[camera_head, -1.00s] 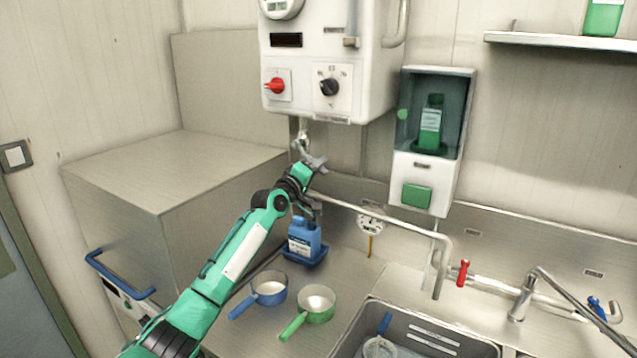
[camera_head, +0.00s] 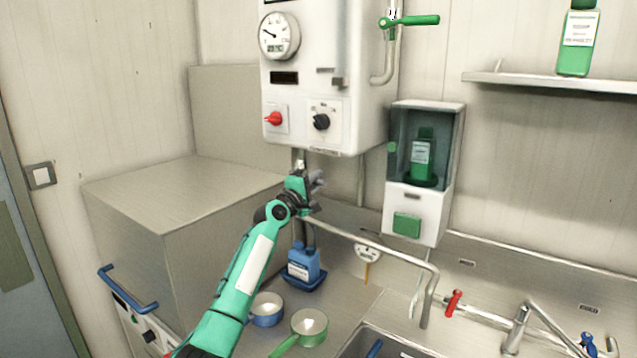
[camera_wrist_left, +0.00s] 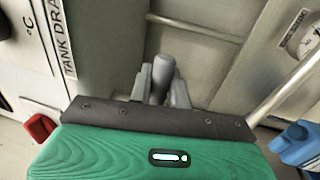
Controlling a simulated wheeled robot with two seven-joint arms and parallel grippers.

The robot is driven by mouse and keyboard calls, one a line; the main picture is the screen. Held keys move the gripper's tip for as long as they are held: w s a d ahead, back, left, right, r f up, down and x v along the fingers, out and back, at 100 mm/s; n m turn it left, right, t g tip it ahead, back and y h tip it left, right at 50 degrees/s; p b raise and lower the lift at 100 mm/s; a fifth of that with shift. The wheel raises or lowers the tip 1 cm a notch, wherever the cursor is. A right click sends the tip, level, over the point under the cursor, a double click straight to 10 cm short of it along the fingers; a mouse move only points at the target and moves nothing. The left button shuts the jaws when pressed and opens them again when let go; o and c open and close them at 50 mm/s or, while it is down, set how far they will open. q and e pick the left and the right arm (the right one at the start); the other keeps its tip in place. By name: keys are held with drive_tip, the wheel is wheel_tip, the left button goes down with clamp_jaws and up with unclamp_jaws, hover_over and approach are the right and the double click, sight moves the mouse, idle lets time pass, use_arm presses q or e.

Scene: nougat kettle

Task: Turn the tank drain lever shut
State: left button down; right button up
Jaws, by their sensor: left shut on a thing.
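The white tank unit (camera_head: 365,95) hangs on the wall, with a short drain pipe (camera_head: 299,157) under its lower edge. My left gripper (camera_head: 316,182) is just below that edge, beside the pipe. In the left wrist view its grey fingers (camera_wrist_left: 162,88) are shut on a rounded grey handle, which I take as the drain lever (camera_wrist_left: 163,68). A label reading "TANK DRA..." (camera_wrist_left: 56,38) is at the left of that view. The lever is mostly hidden behind the gripper in the head view, so its angle is hard to tell. My right gripper is not in view.
A red knob (camera_head: 273,118) and black knob (camera_head: 321,122) are above the gripper. A steel pipe (camera_head: 375,245) runs right below it. A blue jug (camera_head: 303,264) stands below. A steel box (camera_head: 150,200) is left, a dispenser (camera_head: 424,170) right.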

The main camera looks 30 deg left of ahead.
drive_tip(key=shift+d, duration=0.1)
use_arm(q)
drive_tip(key=shift+r, duration=0.1)
drive_tip(key=c, duration=1.4)
unclamp_jaws()
drive_tip(key=shift+o, duration=0.2)
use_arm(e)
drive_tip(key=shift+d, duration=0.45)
